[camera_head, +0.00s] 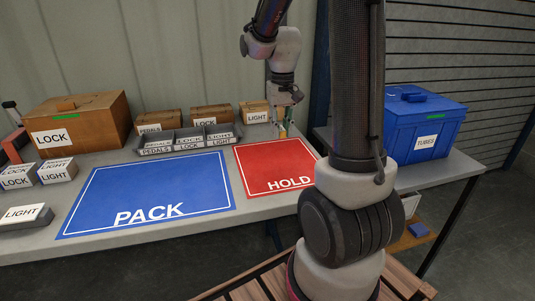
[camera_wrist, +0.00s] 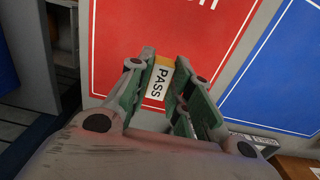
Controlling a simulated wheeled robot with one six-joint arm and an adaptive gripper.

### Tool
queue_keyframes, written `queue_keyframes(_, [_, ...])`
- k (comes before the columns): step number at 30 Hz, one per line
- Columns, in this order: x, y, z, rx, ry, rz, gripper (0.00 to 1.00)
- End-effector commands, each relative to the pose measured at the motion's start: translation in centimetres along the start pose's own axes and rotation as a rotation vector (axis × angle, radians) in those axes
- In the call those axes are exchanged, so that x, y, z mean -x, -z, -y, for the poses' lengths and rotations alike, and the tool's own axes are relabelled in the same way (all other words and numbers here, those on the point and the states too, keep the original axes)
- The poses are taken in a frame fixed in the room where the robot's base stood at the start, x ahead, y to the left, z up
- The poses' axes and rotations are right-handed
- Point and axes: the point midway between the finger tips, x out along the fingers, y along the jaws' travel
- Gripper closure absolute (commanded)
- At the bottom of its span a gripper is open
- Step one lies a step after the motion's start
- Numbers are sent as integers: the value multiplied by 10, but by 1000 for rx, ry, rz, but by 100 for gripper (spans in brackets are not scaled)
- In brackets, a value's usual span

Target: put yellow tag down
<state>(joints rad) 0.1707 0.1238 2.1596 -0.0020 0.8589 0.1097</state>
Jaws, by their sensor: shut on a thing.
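The yellow tag (camera_wrist: 159,80) is between the fingers of my gripper (camera_wrist: 165,82) in the wrist view. It has a yellow top end and a white face reading PASS. My gripper is shut on it. In the head view my gripper (camera_head: 284,124) hangs fingers-down by the back edge of the red HOLD mat (camera_head: 262,160), with a small bit of the yellow tag (camera_head: 283,133) showing. The red mat (camera_wrist: 120,40) lies beyond the fingers in the wrist view. I cannot tell whether the tag touches the table.
The blue PACK mat (camera_head: 150,190) lies left of the red mat. A grey divided tray (camera_head: 188,146) and a LIGHT box (camera_head: 255,112) stand behind. A blue TUBES crate (camera_head: 425,115) stands at the right. My arm hides part of the table's right side. The red mat looks clear.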

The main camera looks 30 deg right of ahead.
Motion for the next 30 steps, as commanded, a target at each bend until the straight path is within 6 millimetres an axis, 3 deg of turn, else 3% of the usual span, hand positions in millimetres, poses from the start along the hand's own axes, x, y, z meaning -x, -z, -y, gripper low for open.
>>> queue_keyframes(4, [-10,0,0,0,0,2,95])
queue_keyframes(9, [-45,-1,0,0,0,4,95])
queue_keyframes(21, [-96,0,0,0,0,3,95])
queue_keyframes(30, [-100,0,0,0,0,0,95])
